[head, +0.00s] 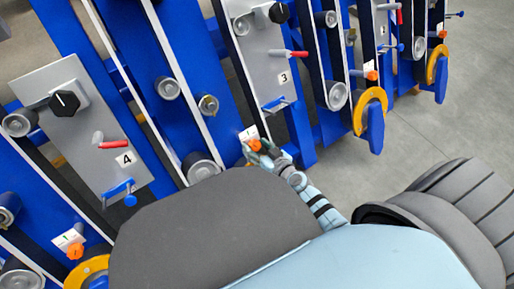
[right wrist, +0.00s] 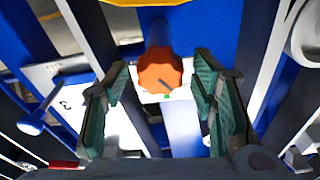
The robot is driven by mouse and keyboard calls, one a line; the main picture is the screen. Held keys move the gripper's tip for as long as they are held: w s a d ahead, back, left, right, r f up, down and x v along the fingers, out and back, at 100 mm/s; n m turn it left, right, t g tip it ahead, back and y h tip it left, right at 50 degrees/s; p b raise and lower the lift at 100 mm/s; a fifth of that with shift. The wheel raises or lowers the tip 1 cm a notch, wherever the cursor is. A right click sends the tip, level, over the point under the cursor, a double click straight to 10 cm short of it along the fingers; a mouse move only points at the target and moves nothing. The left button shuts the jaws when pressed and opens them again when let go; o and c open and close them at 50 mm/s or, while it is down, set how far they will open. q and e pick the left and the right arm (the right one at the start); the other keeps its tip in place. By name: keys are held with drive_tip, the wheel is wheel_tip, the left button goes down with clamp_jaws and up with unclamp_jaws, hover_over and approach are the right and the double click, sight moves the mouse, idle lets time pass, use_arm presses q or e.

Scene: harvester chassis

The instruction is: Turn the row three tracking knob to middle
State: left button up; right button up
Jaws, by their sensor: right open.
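An orange tracking knob (head: 254,145) sits on a small white label plate (head: 247,133) on the blue chassis, close to the grey panel marked 3 (head: 283,77). My right gripper (head: 262,151) is at this knob in the head view and partly covers it. In the right wrist view the orange knob (right wrist: 160,70) shows between the two green-padded fingers of my right gripper (right wrist: 160,100). The fingers are open, with a gap on each side of the knob. My left gripper is not in view.
Other orange knobs sit at the lower left (head: 75,251) and right (head: 371,75). Yellow wheel rings (head: 370,110), grey rollers and a panel marked 4 (head: 125,158) stand along the chassis. Grey floor (head: 415,130) is clear at the right.

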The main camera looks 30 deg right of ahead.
drive_tip(key=c, duration=1.1)
drive_tip(key=shift+c, duration=0.2)
drive_tip(key=shift+m, duration=0.9)
drive_tip(key=shift+r+m+h+p, duration=0.1)
drive_tip(key=shift+m+h+p, duration=0.25)
drive_tip(key=shift+m, duration=0.35)
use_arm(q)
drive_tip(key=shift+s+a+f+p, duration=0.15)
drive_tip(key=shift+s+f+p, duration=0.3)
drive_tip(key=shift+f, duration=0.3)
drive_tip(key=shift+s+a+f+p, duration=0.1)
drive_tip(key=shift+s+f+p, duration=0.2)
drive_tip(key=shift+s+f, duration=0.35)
use_arm(e)
drive_tip(key=shift+m+h, duration=0.25)
drive_tip(key=shift+m, duration=1.85)
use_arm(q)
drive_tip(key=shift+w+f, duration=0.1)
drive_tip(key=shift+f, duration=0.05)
